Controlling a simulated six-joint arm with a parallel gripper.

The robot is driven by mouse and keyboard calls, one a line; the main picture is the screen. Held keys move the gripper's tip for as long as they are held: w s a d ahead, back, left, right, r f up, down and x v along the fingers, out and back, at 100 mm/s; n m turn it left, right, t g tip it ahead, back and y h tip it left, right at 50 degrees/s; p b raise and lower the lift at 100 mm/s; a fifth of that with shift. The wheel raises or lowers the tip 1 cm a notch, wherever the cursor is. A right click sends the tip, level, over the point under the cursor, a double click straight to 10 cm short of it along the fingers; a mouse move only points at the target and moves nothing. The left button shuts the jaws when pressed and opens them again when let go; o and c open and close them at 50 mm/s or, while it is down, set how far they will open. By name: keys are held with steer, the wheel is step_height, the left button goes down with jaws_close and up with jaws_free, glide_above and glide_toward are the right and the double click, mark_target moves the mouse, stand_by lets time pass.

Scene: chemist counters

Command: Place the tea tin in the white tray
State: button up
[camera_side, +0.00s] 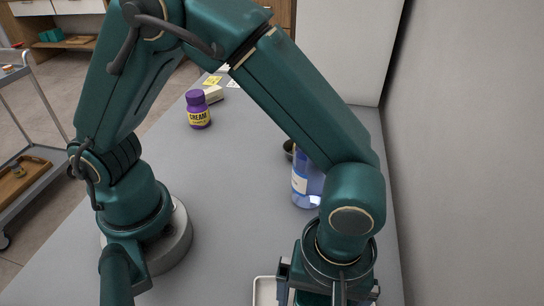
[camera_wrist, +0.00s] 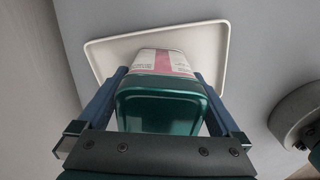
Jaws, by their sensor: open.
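The tea tin (camera_wrist: 158,105) is green with a white and pink label and shows large in the wrist view. It lies between the two fingers of my gripper (camera_wrist: 160,76), which is open, with a finger on either side. The white tray (camera_wrist: 222,35) is behind the tin, and the tin appears to be within its outline. I cannot tell whether the tin touches the tray floor. In the side view only a corner of the tray (camera_side: 262,291) shows at the bottom edge. My wrist hides the tin there.
A wall (camera_side: 460,170) runs along the right. The counter's middle is clear.

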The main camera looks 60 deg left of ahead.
step_height(320, 180, up, 11)
steer(key=shift+r, duration=0.1)
steer(key=w+a+r+m+t+h, duration=0.1)
steer(key=w+a+r+m+t, duration=0.2)
steer(key=a, duration=0.8)
steer(key=s+a+m+t+y, duration=0.1)
steer(key=s+a+m+t, duration=0.1)
steer(key=a+m, duration=0.4)
steer(key=shift+s+a+f+t, duration=0.25)
steer(key=shift+s+a, duration=0.6)
steer(key=shift+a, duration=1.25)
steer(key=shift+r, duration=0.1)
